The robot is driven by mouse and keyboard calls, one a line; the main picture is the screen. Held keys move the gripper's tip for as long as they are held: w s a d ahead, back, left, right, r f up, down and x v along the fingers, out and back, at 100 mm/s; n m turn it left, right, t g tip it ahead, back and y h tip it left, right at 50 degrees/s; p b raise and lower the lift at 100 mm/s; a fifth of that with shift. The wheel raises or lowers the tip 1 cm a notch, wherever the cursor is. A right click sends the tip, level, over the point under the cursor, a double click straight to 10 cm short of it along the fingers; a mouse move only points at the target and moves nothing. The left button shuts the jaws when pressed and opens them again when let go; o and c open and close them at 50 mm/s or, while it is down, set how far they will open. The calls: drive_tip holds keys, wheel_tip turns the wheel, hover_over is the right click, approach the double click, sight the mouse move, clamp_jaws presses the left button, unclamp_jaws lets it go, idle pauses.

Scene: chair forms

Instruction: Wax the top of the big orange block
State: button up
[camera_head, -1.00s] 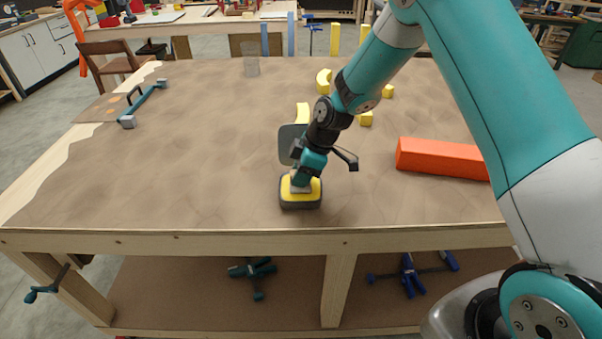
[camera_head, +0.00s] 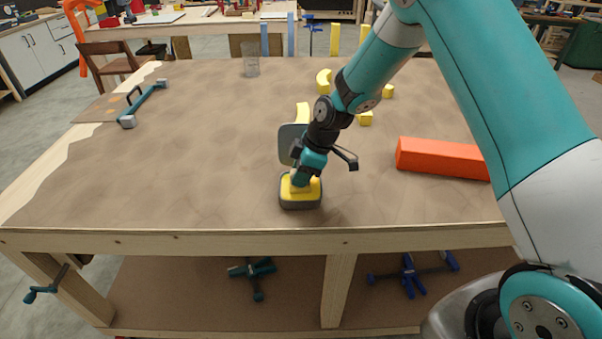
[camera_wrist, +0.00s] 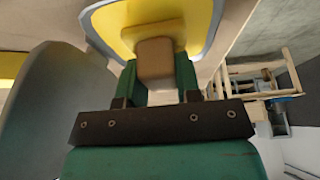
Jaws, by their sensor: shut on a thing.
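The big orange block (camera_head: 442,158) lies on the right half of the workbench, long and low, with its top bare. My gripper (camera_head: 302,176) is near the front middle, left of the block, and points down into an open dark-rimmed tin (camera_head: 301,204) with yellow wax inside. It is shut on a small tan applicator (camera_wrist: 155,58), which shows between the fingers in the wrist view. The applicator's lower part is yellow and seems to touch the wax (camera_wrist: 205,22). A grey round lid (camera_head: 288,140) stands upright behind the tin, partly hidden by my gripper.
The workbench (camera_head: 190,170) is mostly clear left of the tin and between tin and block. Several yellow pieces (camera_head: 323,80) lie behind my arm.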

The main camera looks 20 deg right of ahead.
idle(0.3)
drive_tip(key=shift+r+p, duration=2.1)
drive_tip(key=shift+r, duration=1.4)
